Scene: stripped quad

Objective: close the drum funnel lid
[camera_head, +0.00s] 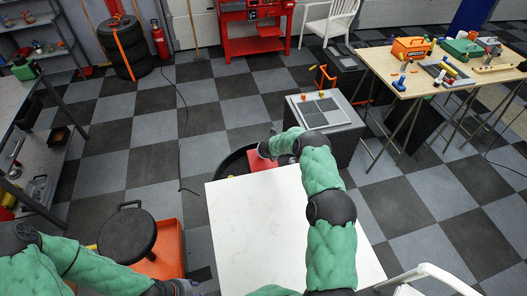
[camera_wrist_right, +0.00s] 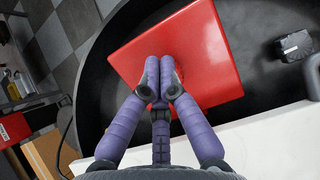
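The drum funnel is a wide black round pan (camera_head: 234,166) behind the white table in the head view. It fills much of the right wrist view (camera_wrist_right: 262,105). The lid is a red square plate (camera_head: 264,165); in the wrist view the red plate (camera_wrist_right: 212,50) lies over the pan's interior, and I cannot tell its tilt. My right gripper (camera_wrist_right: 165,78) has its purple fingers drawn together over the plate, with fingertips at or close to its surface. Contact is unclear. My left gripper (camera_head: 182,287) is at the bottom edge of the head view, mostly cut off.
A white table (camera_head: 250,235) stands in front of the pan. An orange cart (camera_head: 168,250) with a black round seat (camera_head: 127,235) is at left. A grey box (camera_head: 340,128) stands right of the pan. A small dark block (camera_wrist_right: 293,45) sits at the pan's right.

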